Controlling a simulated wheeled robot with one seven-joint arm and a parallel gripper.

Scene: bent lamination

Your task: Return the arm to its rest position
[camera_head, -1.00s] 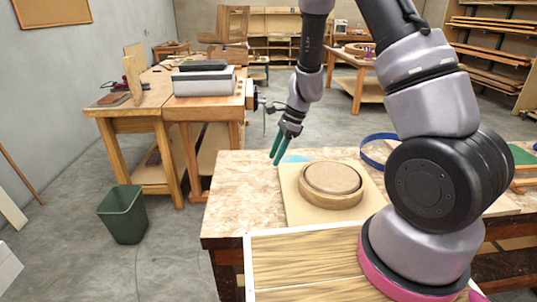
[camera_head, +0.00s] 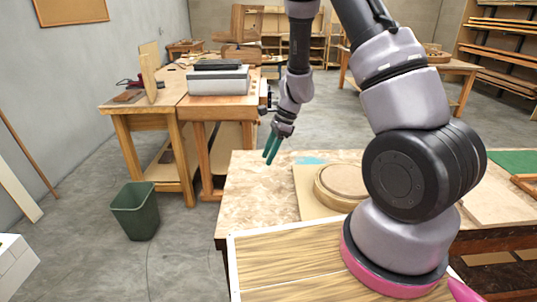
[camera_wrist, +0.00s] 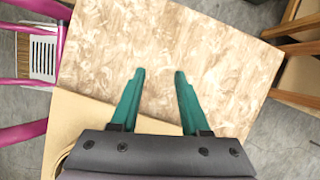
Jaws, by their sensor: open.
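My gripper (camera_head: 272,150) has two green fingers. In the head view it hangs over the back left part of the near table, above its surface. In the wrist view my gripper (camera_wrist: 157,78) is open, with nothing between the fingers and the mottled tabletop (camera_wrist: 200,55) below. My arm crosses the right half of the head view and hides part of the table behind it.
A round wooden form (camera_head: 335,186) sits on a tan board (camera_head: 305,182) on the near table (camera_head: 255,190). A green bin (camera_head: 136,215) stands on the floor at left. A workbench (camera_head: 150,104) carries a grey box (camera_head: 219,80). Floor between them is clear.

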